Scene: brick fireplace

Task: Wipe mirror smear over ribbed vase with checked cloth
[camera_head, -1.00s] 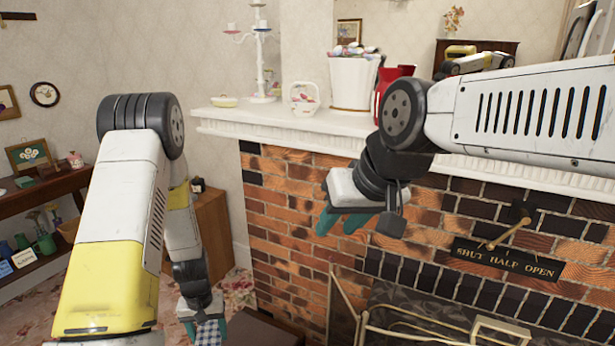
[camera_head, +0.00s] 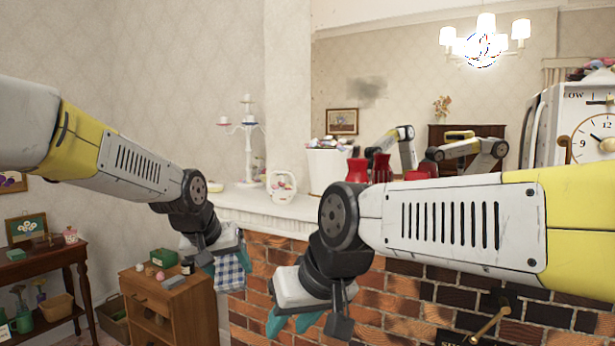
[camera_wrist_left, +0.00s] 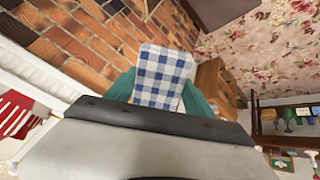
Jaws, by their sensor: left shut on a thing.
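The mirror (camera_head: 415,85) stands above the mantel, with a dark grey smear (camera_head: 368,90) on its left part. Below the smear, red vessels (camera_head: 381,167) show at the mantel; which is a reflection I cannot tell. A red shape with pale stripes (camera_wrist_left: 14,112) shows at the left wrist view's edge. My left gripper (camera_head: 226,264) is shut on the blue-and-white checked cloth (camera_head: 231,272), which hangs down left of the mantel, below shelf height. The cloth also shows between the teal fingers in the left wrist view (camera_wrist_left: 163,77). My right gripper (camera_head: 294,322) looks open and empty before the bricks.
The mantel (camera_head: 268,208) carries a white pot (camera_head: 327,170) of colourful items, a small white basket (camera_head: 283,186) and a candelabra (camera_head: 248,140). A large clock (camera_head: 590,135) stands at right. A wooden cabinet (camera_head: 175,315) is below left. The wall above the left arm is clear.

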